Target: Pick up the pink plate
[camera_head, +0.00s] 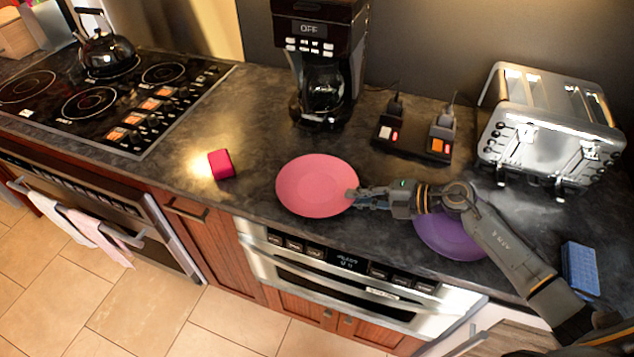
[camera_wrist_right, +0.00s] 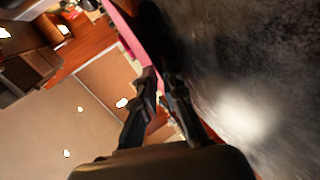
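The pink plate (camera_head: 312,184) is on or just above the dark counter in the middle of the head view; I cannot tell whether it touches the counter. My right gripper (camera_head: 353,197) reaches in from the right to its right rim. In the right wrist view the two fingertips (camera_wrist_right: 160,76) come close together on either side of the rim, and the plate (camera_wrist_right: 124,30) shows edge-on as a pink strip beyond them. The gripper looks shut on the rim. My left gripper is not in view.
A purple plate (camera_head: 452,240) lies partly beneath my right arm. A red block (camera_head: 221,164) is left of the pink plate. A coffee maker (camera_head: 320,50), switch box (camera_head: 412,141) and toaster (camera_head: 552,130) stand behind. A blue sponge (camera_head: 580,269) lies right. The counter near the stove is clear.

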